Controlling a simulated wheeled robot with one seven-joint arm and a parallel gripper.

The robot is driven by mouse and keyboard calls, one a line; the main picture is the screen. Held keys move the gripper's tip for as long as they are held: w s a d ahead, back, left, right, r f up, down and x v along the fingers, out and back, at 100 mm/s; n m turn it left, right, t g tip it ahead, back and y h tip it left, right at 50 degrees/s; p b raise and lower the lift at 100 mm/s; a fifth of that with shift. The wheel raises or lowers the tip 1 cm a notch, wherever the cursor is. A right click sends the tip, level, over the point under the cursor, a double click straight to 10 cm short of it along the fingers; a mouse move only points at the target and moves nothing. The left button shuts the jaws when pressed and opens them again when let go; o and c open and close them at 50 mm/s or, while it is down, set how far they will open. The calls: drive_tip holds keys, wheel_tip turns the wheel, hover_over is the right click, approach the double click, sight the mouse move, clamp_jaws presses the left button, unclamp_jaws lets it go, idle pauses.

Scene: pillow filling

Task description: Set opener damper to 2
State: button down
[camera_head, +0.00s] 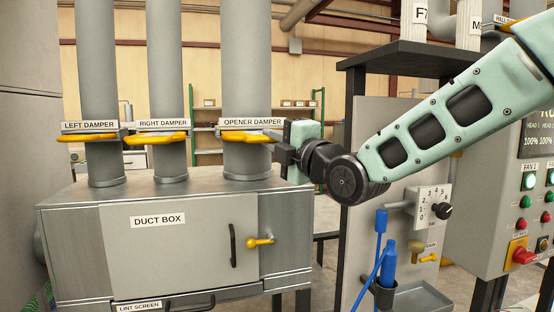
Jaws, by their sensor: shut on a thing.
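The opener damper (245,137) is a yellow handle with a grey plate across the right-hand grey duct, under its "OPENER DAMPER" label (253,122). My gripper (281,152) comes in from the right and is shut at the right end of this damper. The exact contact is small and partly hidden by the gripper's body. No scale number on the damper is legible, so I cannot tell its setting.
The left damper (86,138) and right damper (157,138) sit on ducts to the left. The duct box (190,222) stands below, its door closed. A panel with a numbered scale (433,204), blue nozzle (389,258) and control cabinet (500,236) stand to the right.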

drive_tip(key=shift+w+f, duration=0.1)
drive_tip(key=shift+w, duration=0.15)
drive_tip(key=c, duration=1.5)
unclamp_jaws()
drive_tip(key=b+v, duration=0.5)
drive_tip(key=v, duration=1.2)
drive_tip(key=shift+s+b, duration=0.2)
drive_tip(key=shift+b, duration=0.15)
drive_tip(key=shift+d, duration=0.1)
